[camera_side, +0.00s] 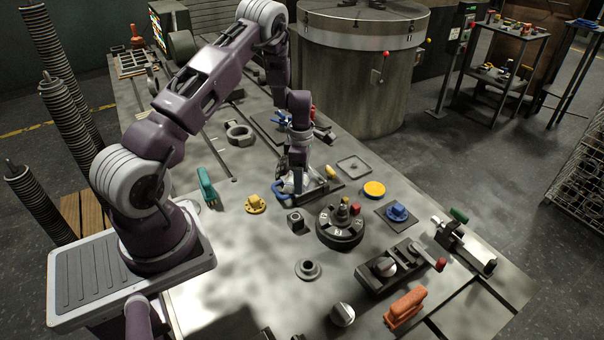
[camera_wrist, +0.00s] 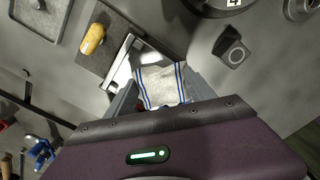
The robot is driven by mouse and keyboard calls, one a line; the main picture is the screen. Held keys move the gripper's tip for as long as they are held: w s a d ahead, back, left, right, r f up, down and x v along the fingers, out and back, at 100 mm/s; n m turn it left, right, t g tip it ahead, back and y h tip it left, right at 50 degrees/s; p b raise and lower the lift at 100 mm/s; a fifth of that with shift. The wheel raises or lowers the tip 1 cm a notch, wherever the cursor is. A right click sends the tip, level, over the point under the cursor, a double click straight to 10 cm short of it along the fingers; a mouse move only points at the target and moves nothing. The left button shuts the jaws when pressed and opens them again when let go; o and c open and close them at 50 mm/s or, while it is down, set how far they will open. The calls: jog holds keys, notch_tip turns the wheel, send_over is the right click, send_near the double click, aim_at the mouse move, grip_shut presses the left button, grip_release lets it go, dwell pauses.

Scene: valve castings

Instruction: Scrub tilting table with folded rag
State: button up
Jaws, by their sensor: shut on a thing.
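A folded rag (camera_wrist: 160,84), pale grey with blue stripes, is between the fingers of my gripper (camera_wrist: 163,92) in the wrist view. My gripper also shows in the side view (camera_side: 300,180), low over the workbench, where its own wrist partly hides the rag. Just beyond the rag is a dark plate (camera_wrist: 97,62) with a yellow knob (camera_wrist: 93,38) and a bright metal part (camera_wrist: 122,72); this looks like the tilting table. The rag overlaps its near edge in the wrist view. I cannot tell whether they touch. The knob also shows in the side view (camera_side: 331,172).
A dark round indexing fixture (camera_side: 341,224) and a small dark block (camera_side: 295,219) stand near my gripper. A shallow square tray (camera_side: 353,167) and a yellow disc (camera_side: 374,189) lie beyond. A teal handled tool (camera_side: 207,185) and a yellow flanged part (camera_side: 255,204) are left. Bare bench separates them.

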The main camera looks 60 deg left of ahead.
jog(key=shift+w+a+f, duration=0.1)
jog(key=shift+w+a, duration=0.45)
jog(key=shift+a, duration=0.1)
jog(key=shift+s+d+f, duration=0.15)
jog(key=shift+s+d, duration=0.5)
jog(key=shift+d, duration=0.1)
jog(key=shift+w+a, duration=0.6)
jog(key=shift+a, duration=0.15)
jog(key=shift+c, duration=0.6)
